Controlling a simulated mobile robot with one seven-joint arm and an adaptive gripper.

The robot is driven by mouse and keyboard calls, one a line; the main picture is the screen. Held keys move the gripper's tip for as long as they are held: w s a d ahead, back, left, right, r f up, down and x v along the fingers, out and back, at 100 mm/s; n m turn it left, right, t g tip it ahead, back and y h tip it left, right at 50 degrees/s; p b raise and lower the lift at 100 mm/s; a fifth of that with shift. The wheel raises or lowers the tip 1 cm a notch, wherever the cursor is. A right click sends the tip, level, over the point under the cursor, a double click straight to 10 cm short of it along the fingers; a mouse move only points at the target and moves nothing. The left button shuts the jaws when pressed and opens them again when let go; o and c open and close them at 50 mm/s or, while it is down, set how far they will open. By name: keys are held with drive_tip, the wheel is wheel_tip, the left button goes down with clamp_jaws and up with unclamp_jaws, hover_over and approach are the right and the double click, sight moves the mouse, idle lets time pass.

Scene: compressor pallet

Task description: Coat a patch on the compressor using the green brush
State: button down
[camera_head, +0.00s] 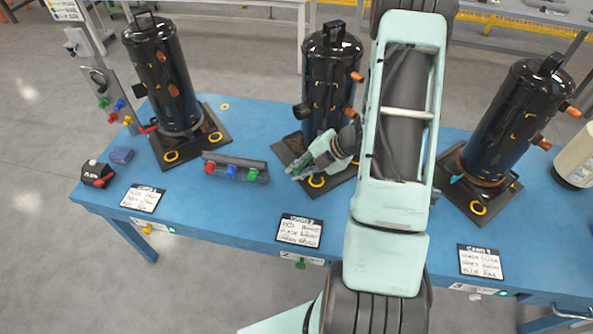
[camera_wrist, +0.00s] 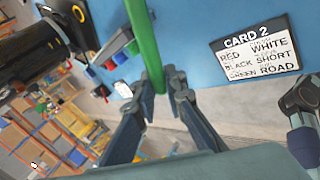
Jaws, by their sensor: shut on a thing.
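A black compressor (camera_head: 328,90) with copper fittings stands upright on its dark base plate in the middle of the blue table. My gripper (camera_head: 306,166) is low in front of it, above the base plate. In the wrist view my gripper (camera_wrist: 163,82) is shut on the green brush (camera_wrist: 144,42), whose green handle runs up between the fingers. The brush's bristle end is not clearly visible. Part of a black compressor (camera_wrist: 28,48) shows at the left of the wrist view. I cannot tell whether the brush touches anything.
Similar compressors stand at left (camera_head: 160,75) and right (camera_head: 507,120). A grey rack (camera_head: 220,160) with coloured pieces lies left of my gripper. Card 2 (camera_head: 299,231) lies at the front edge.

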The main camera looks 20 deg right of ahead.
drive_tip(key=shift+r+p, duration=1)
drive_tip(key=shift+r, duration=2)
drive_tip(key=shift+f+b, duration=2.2)
drive_tip(key=shift+f, duration=1.1)
drive_tip(key=shift+s+a+b, duration=0.25)
drive_tip(key=shift+s+a, duration=0.3)
drive_tip(key=shift+s, duration=0.25)
drive_tip(key=shift+s+a+b, duration=0.3)
drive_tip(key=shift+s+a, duration=0.25)
drive_tip(key=shift+s, duration=0.3)
drive_tip(key=shift+s+a+b, duration=0.25)
drive_tip(key=shift+s+a, duration=0.3)
drive_tip(key=shift+s, duration=0.25)
